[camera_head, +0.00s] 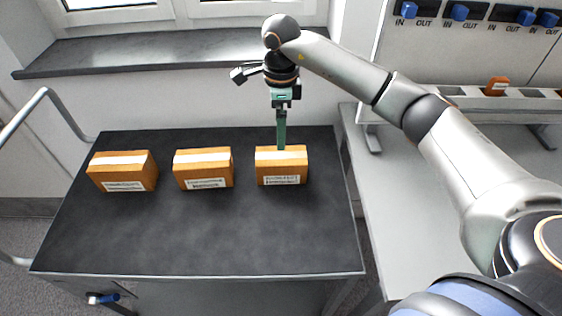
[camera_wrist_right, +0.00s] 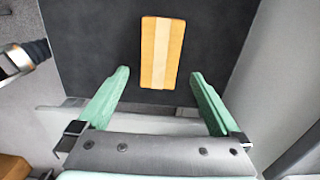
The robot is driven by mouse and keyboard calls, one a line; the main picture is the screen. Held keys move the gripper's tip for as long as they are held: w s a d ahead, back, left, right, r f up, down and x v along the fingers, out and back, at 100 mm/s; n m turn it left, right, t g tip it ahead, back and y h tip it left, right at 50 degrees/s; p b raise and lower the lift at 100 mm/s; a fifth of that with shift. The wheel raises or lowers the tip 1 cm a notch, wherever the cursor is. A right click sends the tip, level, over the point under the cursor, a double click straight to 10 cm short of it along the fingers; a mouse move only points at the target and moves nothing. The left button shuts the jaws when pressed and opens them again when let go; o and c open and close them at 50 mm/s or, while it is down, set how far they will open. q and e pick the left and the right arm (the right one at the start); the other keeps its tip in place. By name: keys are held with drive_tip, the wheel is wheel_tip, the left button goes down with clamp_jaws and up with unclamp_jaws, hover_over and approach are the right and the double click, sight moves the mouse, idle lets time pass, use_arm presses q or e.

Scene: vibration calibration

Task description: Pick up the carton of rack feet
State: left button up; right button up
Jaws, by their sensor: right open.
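Three orange-brown cartons with white tape and white labels stand in a row on a dark table top: a left carton (camera_head: 123,171), a middle carton (camera_head: 203,168) and a right carton (camera_head: 282,166). The label print is too small to read, so I cannot tell which one holds rack feet. My right gripper (camera_head: 281,146) points down at the right carton, its green fingers at or just behind the top edge. In the right wrist view the gripper (camera_wrist_right: 159,73) is open, and a carton (camera_wrist_right: 148,52) lies beyond and between its fingertips, with no visible grip. My left gripper is out of view.
The dark table top (camera_head: 200,235) is clear in front of the cartons. A light bench (camera_head: 385,190) stands at right, with a slotted rack (camera_head: 446,104) holding a small orange box (camera_head: 496,86). Blue IN/OUT switches (camera_head: 460,12) are above. A window sill (camera_head: 150,50) runs behind.

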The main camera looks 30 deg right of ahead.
sight(281, 155)
wheel_tip(281, 155, down, 12)
drive_tip(key=shift+d+f+p, duration=0.1)
drive_tip(key=shift+p, duration=0.25)
drive_tip(key=c, duration=1.5)
clamp_jaws()
drive_tip(key=shift+r, duration=0.2)
